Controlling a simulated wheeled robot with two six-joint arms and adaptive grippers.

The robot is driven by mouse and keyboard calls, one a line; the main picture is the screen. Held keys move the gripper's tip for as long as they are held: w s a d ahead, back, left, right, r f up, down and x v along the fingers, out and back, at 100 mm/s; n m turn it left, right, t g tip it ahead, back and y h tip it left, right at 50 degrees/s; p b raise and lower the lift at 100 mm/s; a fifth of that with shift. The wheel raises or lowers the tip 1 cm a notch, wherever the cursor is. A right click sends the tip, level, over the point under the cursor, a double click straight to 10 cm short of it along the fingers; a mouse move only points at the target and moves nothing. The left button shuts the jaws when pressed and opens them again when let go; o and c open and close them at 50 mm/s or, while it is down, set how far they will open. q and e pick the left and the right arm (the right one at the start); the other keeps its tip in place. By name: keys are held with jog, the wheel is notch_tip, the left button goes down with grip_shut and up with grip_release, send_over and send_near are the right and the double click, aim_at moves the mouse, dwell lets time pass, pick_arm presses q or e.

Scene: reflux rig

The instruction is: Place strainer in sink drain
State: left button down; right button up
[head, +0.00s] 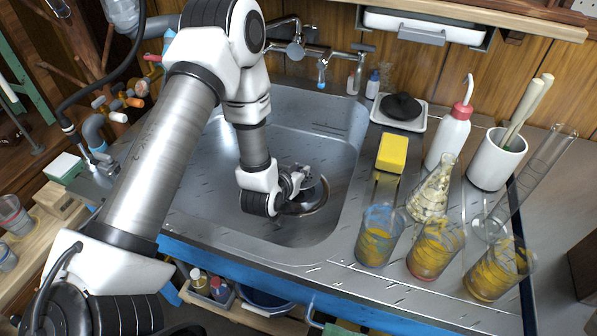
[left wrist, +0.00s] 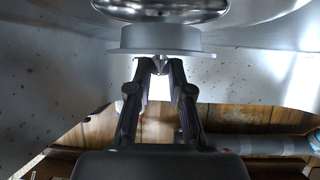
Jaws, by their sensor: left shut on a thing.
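My left gripper (head: 303,178) reaches down into the steel sink basin (head: 285,143). In the left wrist view its two fingertips (left wrist: 161,68) are closed on the small pointed knob of the strainer (left wrist: 160,39), a grey metal disc with a thin flange. The round drain (left wrist: 160,8) shows just beyond the strainer, cut by the top edge. A gap seems to show between them, but I cannot tell its size. In the head view the gripper hides most of the strainer and part of the drain (head: 322,198). My right gripper is not in view.
Dirty beakers (head: 379,236), a flask (head: 432,190), a yellow sponge (head: 392,153) and a wash bottle (head: 452,135) crowd the right counter. A black round object (head: 400,106) sits on a white dish. Faucets (head: 296,50) stand behind the basin. The basin floor around the gripper looks clear.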

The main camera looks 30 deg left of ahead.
pick_arm(q)
jog(key=shift+f+b, duration=0.3)
jog(key=shift+f, duration=0.15)
jog(key=c, duration=1.1)
grip_release()
jog(key=shift+o, duration=0.2)
jog(key=shift+r, duration=0.1)
jog(key=shift+r+p, duration=0.4)
jog(key=shift+r, duration=0.05)
jog(key=v, duration=0.7)
jog(key=shift+s+p, duration=0.25)
jog(key=shift+p, duration=0.15)
